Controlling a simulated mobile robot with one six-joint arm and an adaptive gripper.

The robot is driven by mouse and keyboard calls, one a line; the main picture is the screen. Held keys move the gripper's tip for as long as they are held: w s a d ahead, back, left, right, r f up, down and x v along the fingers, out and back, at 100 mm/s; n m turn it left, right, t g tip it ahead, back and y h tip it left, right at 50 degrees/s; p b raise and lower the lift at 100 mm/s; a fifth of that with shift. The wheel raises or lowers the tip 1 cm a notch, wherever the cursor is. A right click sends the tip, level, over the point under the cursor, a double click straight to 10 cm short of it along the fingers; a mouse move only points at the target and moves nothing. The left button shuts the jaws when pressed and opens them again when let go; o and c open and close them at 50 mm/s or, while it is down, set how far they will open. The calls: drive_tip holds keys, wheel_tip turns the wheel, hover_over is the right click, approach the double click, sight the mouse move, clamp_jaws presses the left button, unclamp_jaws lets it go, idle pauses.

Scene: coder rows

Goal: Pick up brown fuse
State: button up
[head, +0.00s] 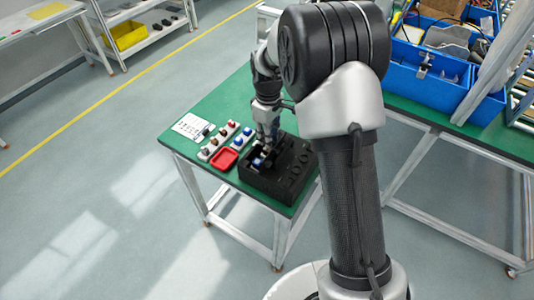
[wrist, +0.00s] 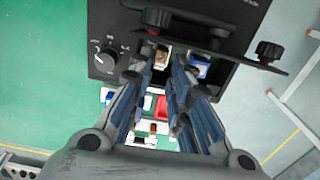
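The brown fuse (wrist: 162,58), with a pale body, sits in the opening of the black box in the wrist view. My gripper (wrist: 164,64) points into this opening, its fingertips on either side of the brown fuse. The gap between the fingers is narrow, about the fuse's width; whether they press on it I cannot tell. A blue fuse (wrist: 198,68) is just right of the fingers. In the head view my gripper (head: 267,145) reaches down into the black box (head: 275,185), and the brown fuse is not clear there.
Two small white racks (head: 218,141) with coloured fuses and a red tray (head: 224,159) lie left of the box on the green table (head: 205,112). A sheet of paper (head: 192,127) lies behind them. The box's knob (wrist: 105,59) and raised black bar (wrist: 215,40) are close to the fingers.

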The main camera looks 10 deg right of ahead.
wheel_tip(320, 180, down, 5)
drive_tip(key=shift+s+f+b, duration=0.1)
drive_tip(key=shift+b, duration=0.95)
drive_tip(key=shift+c, duration=0.4)
drive_tip(key=shift+c, duration=1.4)
wheel_tip(320, 180, up, 20)
drive_tip(key=p, duration=0.6)
wheel_tip(320, 180, up, 7)
drive_tip(key=p, duration=0.6)
hover_over(268, 150)
